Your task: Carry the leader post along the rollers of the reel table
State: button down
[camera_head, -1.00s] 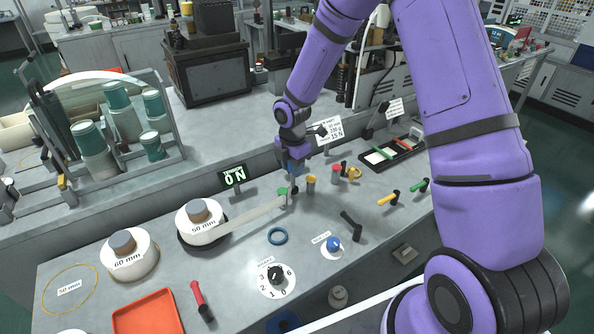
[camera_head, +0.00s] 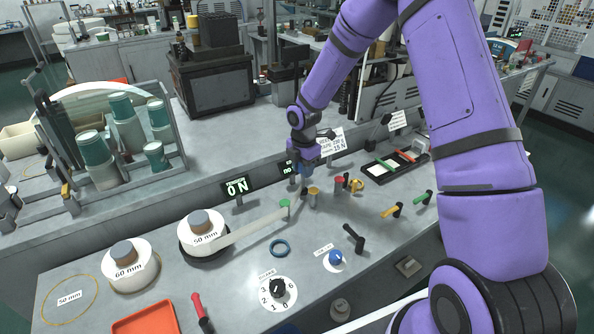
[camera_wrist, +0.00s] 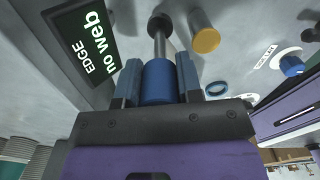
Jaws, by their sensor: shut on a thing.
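My gripper (camera_head: 305,172) is shut on the blue grip of the leader post (camera_wrist: 157,82), whose metal shaft runs down between the fingers. In the head view the post stands behind and between the green-capped roller (camera_head: 285,204) and the yellow-capped roller (camera_head: 313,193). A red-capped roller (camera_head: 339,181) stands farther right. The yellow cap also shows near the shaft in the wrist view (camera_wrist: 206,40). The shaft's foot is partly hidden.
A dark display reading "EDGE no web" (camera_wrist: 82,45) stands close beside my gripper. A tension display (camera_head: 236,187) is to the left.

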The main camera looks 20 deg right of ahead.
jog(key=shift+w+d, duration=0.5)
jog(key=shift+d, duration=2)
jog(key=shift+s+d, duration=1.2)
jog(key=shift+s, duration=3.8)
jog(key=shift+w+d, duration=1.2)
jog(key=shift+d, duration=5.15)
jog(key=shift+w+a, duration=0.25)
jog(key=shift+w, duration=1.05)
jog(key=shift+w+a, duration=0.25)
jog(key=shift+w, duration=1)
jog(key=shift+f, duration=0.95)
jog(key=c, duration=0.7)
grip_release()
